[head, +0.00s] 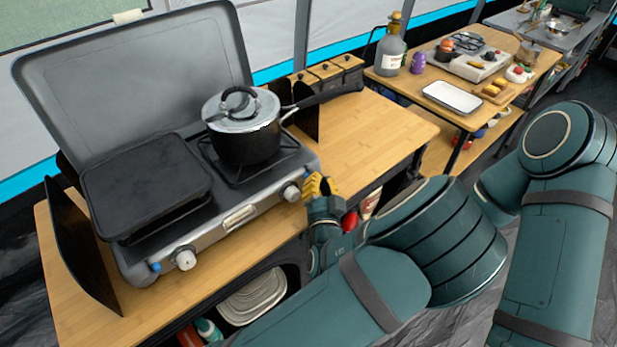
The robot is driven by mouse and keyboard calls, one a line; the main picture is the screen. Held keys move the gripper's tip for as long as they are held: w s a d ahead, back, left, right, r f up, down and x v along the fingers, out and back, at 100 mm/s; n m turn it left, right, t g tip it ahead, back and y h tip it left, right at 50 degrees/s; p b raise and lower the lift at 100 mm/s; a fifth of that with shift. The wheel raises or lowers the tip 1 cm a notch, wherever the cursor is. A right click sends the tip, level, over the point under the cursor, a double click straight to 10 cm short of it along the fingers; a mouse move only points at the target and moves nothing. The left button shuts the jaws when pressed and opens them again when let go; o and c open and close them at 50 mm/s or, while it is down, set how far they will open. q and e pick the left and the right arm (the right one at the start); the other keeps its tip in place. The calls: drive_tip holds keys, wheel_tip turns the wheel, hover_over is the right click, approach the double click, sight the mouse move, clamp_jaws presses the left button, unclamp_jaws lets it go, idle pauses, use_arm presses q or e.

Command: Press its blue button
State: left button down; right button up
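A grey camping stove (235,220) with a raised lid stands on the wooden table. A small blue button (155,267) is on the left end of its front panel, beside the left white knob (185,258). Another white knob (291,192) is at the panel's right end. My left gripper (318,186), with yellow finger pads, is just right of the right knob, far from the blue button. I cannot tell whether it touches the stove or how far its fingers are apart. My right gripper is out of view.
A lidded black pot (243,125) sits on the right burner and a black griddle plate (145,185) on the left. A dark windscreen panel (80,245) stands left of the stove. Bare wooden tabletop (375,140) lies to the right. Another table (440,75) holds a bottle and food.

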use_arm(q)
drive_tip(key=shift+w+a+r, duration=0.2)
drive_tip(key=shift+a, duration=0.1)
idle(0.6)
drive_tip(key=shift+s+d, duration=0.1)
drive_tip(key=shift+d, duration=0.05)
drive_tip(key=shift+s+d+f, duration=0.1)
drive_tip(key=shift+s+d, duration=0.25)
drive_tip(key=shift+s, duration=0.1)
drive_tip(key=shift+s+d+b, duration=0.3)
drive_tip(key=shift+s+d, duration=1.55)
drive_tip(key=shift+f, duration=0.1)
